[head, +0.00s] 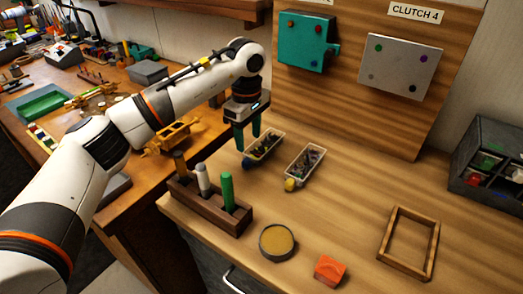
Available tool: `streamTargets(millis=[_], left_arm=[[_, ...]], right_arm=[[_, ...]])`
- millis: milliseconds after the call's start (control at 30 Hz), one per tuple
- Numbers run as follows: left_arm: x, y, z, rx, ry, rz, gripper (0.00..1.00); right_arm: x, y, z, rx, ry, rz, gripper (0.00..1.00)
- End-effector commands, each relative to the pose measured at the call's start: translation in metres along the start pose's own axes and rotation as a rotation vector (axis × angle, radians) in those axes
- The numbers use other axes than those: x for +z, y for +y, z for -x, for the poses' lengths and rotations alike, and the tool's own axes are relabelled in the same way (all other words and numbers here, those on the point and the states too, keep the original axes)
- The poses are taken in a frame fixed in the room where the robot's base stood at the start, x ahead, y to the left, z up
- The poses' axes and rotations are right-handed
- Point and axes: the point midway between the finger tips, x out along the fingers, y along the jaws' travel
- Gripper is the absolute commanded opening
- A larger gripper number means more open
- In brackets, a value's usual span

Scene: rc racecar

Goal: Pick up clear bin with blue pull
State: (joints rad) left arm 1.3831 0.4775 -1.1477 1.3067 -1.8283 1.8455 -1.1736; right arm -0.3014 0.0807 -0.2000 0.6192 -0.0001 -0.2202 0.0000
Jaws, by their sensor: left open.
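A clear bin (273,149) with a blue pull (247,161) at its near end stands on the wooden counter, with small dark parts inside. A second clear bin (312,175) with a yellow pull (290,185) stands to its right, also holding small dark parts. My left gripper (248,140) points down with its teal fingers apart and nothing seen between them. It is just behind and left of the blue-pull bin in the picture, close to its left side; I cannot tell whether a finger touches it. My right gripper is not in view.
A dark wooden holder (207,207) with upright sticks stands front left. A round tin (276,242), an orange block (329,270), a wooden frame (391,262) and a dark organizer (486,200) are on the counter. A board (350,105) rises behind. The counter's middle right is clear.

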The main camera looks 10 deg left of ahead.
Motion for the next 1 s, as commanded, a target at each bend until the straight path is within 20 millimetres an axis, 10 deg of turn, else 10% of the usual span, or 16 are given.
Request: streamTargets(millis=[867,1000], left_arm=[[0.004,0.005,-0.073,-0.001,0.000,-0.001,0.52],[0.004,0.005,-0.073,-0.001,0.000,-0.001,0.32]], right_arm=[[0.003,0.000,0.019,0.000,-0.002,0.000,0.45],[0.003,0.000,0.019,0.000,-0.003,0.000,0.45]])
